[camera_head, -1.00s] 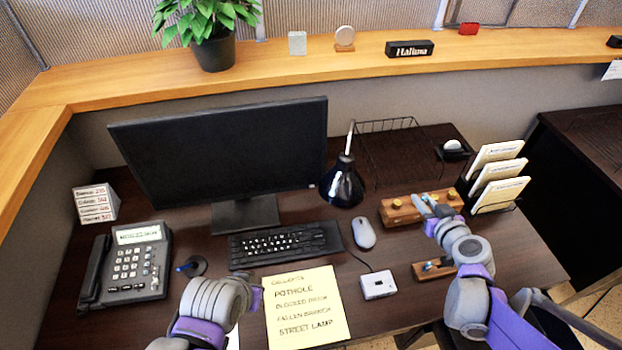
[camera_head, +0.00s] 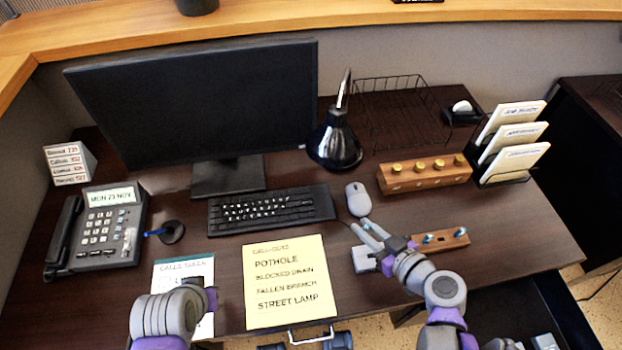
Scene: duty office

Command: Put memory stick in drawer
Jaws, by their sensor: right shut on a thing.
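A dark open drawer (camera_head: 570,318) shows at the lower right, below the desk top, with small grey items inside. My left gripper (camera_head: 212,298) hangs over the desk's front left, above a white and teal sheet (camera_head: 196,268). Its jaws cannot be made out.
A small wooden block (camera_head: 445,240) with blue-topped pieces lies just right of my right gripper. Behind it stand a wooden rack (camera_head: 400,183) with brass knobs and a mouse (camera_head: 358,199). A lamp (camera_head: 334,145), keyboard (camera_head: 270,211), phone (camera_head: 97,228) and monitor (camera_head: 195,105) fill the back and left.

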